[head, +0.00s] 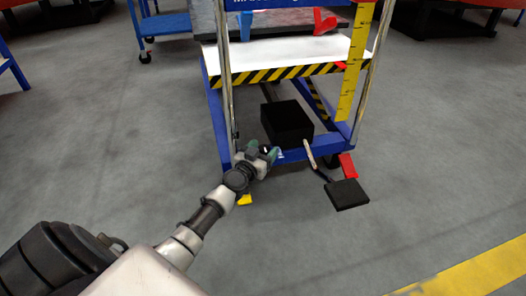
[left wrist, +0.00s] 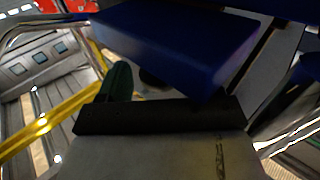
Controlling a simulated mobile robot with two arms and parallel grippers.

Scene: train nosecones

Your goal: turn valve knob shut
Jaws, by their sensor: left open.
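I cannot make out a valve knob for certain in either view. My left gripper (head: 264,151) is open and low at the front left corner of a blue cart frame (head: 222,130). Its green fingertips are beside the lower blue bar, and I cannot tell whether they touch it. In the left wrist view one green finger (left wrist: 119,82) shows below a large blue block-like part (left wrist: 180,45). The other finger is not clear there. My right gripper is in neither view.
The cart carries a white shelf (head: 335,52) with a yellow-black striped edge. A black box (head: 287,124) is under it. A black pedal (head: 347,194) and a red piece (head: 348,166) stick out at front right. The grey floor (head: 110,130) at left is clear.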

